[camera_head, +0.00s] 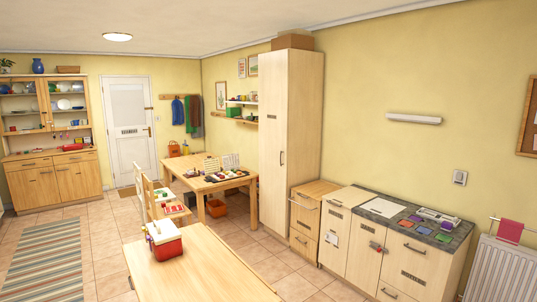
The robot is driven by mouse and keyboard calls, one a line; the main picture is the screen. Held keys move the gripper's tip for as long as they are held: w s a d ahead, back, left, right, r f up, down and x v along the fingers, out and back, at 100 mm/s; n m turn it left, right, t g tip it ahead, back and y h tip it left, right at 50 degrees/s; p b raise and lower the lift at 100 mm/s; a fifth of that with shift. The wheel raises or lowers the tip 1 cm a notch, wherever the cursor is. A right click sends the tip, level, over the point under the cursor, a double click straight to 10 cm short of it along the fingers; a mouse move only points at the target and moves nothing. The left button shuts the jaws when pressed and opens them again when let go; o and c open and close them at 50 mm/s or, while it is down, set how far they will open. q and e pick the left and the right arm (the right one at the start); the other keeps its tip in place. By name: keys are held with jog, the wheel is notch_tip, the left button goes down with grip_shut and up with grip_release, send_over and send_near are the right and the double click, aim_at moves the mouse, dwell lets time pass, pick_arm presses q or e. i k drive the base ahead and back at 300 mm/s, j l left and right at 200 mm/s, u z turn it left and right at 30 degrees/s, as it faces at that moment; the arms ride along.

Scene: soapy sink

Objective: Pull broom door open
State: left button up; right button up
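A tall, narrow, pale wood cupboard (304,125) stands against the right wall, just right of the picture's middle. It looks like the broom cupboard, though I can read no label on it. Its door (272,130) faces left and appears shut. A dark vertical handle (282,158) sits near the door's right edge, about mid-height. The inside of the cupboard is hidden. Neither of my grippers is in view.
A low drawer unit (305,218) and a counter (385,208) stand right of the cupboard. A table with small items (215,186) stands close to its left. A nearer table (195,268) carries a red and white box (163,240). Tiled floor (265,250) lies between.

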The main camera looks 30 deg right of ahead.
aim_at(273, 66)
jog(key=z, duration=0.35)
jog(key=l+z, duration=0.25)
jog(key=l, duration=0.15)
jog(key=i+l+z, duration=0.25)
jog(key=l+z, duration=0.3)
jog(key=l, duration=0.15)
jog(key=i+l+z, duration=0.55)
jog(key=i+l, duration=0.15)
jog(key=i+l+z, duration=0.3)
jog(key=i+l, duration=0.2)
jog(key=i+j+u, duration=0.1)
jog(key=i+u, duration=0.7)
jog(key=i+l+u, duration=0.25)
jog(key=i+u, duration=0.2)
jog(key=i+j+u, duration=0.2)
jog(key=i+u, duration=0.2)
jog(key=i, duration=0.65)
jog(key=i+l+u, duration=0.2)
jog(key=i+u, duration=0.2)
jog(key=i, duration=0.65)
jog(key=i+j+z, duration=0.1)
jog(key=i+z, duration=0.2)
jog(key=i, duration=0.2)
jog(key=i+j+z, duration=0.35)
jog(key=i, duration=0.15)
jog(key=i+j+z, duration=0.3)
jog(key=i, duration=0.2)
